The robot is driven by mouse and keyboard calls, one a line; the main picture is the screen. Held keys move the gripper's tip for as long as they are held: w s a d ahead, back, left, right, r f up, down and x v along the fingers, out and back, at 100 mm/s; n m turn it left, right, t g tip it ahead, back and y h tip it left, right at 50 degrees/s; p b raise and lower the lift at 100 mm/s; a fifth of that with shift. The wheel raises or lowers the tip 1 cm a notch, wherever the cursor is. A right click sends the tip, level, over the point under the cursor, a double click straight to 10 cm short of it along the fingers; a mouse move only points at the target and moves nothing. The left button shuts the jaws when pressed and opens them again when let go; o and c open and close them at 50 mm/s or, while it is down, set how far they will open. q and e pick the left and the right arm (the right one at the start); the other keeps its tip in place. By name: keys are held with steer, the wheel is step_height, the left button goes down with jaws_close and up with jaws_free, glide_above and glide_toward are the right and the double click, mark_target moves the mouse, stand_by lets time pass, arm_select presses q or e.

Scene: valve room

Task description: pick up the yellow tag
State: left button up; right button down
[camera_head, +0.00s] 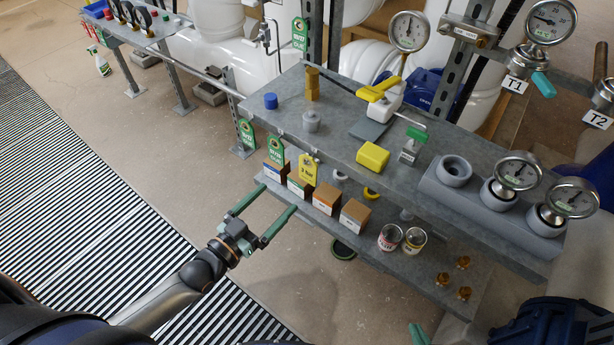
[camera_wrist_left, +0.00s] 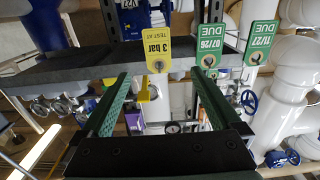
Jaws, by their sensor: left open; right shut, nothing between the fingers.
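The yellow tag (camera_head: 308,170) hangs at the front edge of the grey upper shelf (camera_head: 340,137).
Green tags (camera_head: 275,150) hang left of the yellow one. Several small boxes (camera_head: 327,198) and two cans (camera_head: 402,239) stand on the lower shelf. A yellow block (camera_head: 372,156) and a pipe manifold (camera_head: 470,200) sit above.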

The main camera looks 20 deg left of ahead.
mark_target(307, 171)
arm_select(q)
steer(key=x, duration=0.7)
steer(key=shift+d+f+b+x, duration=0.1)
steer(key=shift+f+b+x, duration=0.1)
steer(key=shift+x, duration=1.2)
steer(key=shift+d+f+b+x, duration=0.1)
steer(key=shift+b+x, duration=0.1)
steer(key=shift+x, duration=1.15)
steer(key=shift+c, duration=0.3)
steer(key=c, duration=1.1)
steer(key=shift+r, duration=0.1)
